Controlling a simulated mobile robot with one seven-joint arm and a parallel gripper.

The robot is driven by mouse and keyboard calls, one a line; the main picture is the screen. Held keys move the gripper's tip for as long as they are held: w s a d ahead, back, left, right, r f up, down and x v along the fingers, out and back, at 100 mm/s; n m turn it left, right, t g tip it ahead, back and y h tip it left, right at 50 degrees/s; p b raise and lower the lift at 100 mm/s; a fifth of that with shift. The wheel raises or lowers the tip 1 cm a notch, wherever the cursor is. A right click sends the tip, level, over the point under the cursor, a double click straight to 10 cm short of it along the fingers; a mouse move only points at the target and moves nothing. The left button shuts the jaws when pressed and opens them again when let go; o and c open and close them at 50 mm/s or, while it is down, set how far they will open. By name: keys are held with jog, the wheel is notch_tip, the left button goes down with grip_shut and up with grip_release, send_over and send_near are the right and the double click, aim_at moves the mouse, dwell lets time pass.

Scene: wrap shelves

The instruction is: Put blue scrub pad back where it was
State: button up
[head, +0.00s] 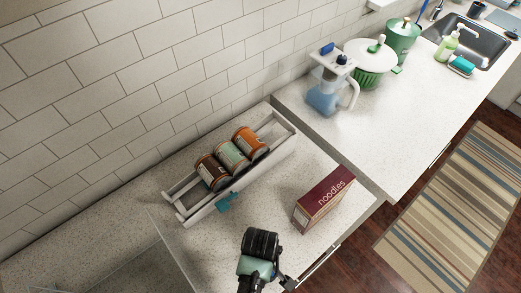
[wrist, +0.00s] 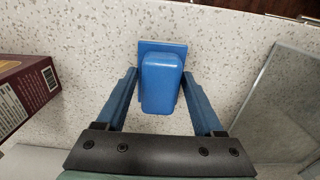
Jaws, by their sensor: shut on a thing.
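The blue scrub pad (wrist: 162,95) shows in the wrist view as a rounded blue block on a flat square blue piece. My gripper (wrist: 160,76) is shut on it, with one blue finger at each side near the tips. Speckled counter shows around and beyond the pad; its height above the counter is hard to tell. In the head view my dark wrist (head: 262,243) is at the bottom middle, and the held pad and fingertips cannot be made out there.
A white rack (head: 277,158) holds three cans (head: 232,157) by the wall. A small teal thing (head: 228,203) is at its front. A noodles box (head: 322,200) stands right of it, also left in the wrist view (wrist: 25,95). A pitcher (head: 325,97) stands farther back.

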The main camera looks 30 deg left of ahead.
jog(key=shift+f, duration=0.15)
jog(key=o, duration=1.4)
jog(key=shift+o, duration=0.2)
notch_tip(320, 180, up, 12)
jog(key=shift+r+b, duration=0.2)
jog(key=shift+b, duration=0.2)
